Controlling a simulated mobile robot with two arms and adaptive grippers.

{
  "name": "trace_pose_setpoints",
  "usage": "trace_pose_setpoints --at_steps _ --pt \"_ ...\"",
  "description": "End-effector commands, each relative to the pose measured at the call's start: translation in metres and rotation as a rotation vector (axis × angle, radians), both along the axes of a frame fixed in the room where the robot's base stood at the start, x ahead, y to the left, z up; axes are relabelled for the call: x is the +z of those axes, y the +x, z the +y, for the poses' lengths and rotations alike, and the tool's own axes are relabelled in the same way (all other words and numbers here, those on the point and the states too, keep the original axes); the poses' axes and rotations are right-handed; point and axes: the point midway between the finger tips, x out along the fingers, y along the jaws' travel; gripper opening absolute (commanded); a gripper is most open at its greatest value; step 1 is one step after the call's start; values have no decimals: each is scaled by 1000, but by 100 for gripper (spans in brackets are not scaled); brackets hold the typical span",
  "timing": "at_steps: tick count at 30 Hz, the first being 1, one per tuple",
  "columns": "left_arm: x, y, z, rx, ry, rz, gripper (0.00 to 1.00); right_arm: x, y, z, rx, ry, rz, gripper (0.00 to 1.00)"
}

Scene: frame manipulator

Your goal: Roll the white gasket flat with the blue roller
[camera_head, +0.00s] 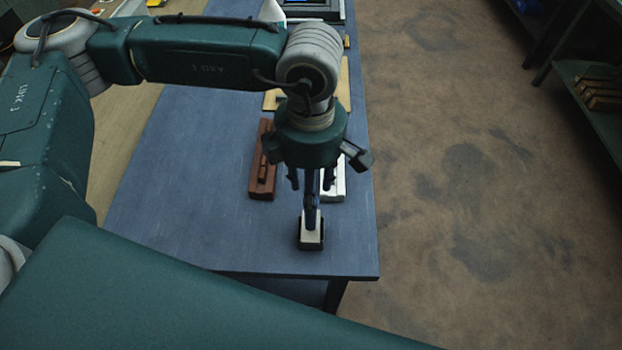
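My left gripper (310,182) points down over the near right part of the blue-grey table (180,200). Below it stands a small dark block (311,245) with a white top face (311,229). A narrow dark blue upright piece (311,200), perhaps the blue roller, shows between the fingers and reaches down to the white face. I cannot tell whether the fingers touch it. A white plate (335,191) lies just behind, partly hidden by the gripper. I cannot tell which white piece is the gasket. My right gripper is not in view.
A reddish-brown wooden block (261,175) with a raised part lies left of the gripper. A tan board (343,90) and a dark device (314,9) are farther back. The table's right edge is close. Its left part is clear. A shelf (590,100) stands far right.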

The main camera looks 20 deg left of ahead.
Motion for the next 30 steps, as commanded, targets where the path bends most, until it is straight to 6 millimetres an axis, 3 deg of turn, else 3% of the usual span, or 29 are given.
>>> trace_pose_setpoints --at_steps 5,14,24,30 --pt "-12 -1 0 -2 1 3 41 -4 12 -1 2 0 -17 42" --pt "-45 -2 0 -2 -1 3 41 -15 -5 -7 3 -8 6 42" --pt "-82 -2 -1 -2 -2 2 41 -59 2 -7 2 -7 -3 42" --pt "-89 -2 -1 -2 -2 1 41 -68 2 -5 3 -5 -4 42"
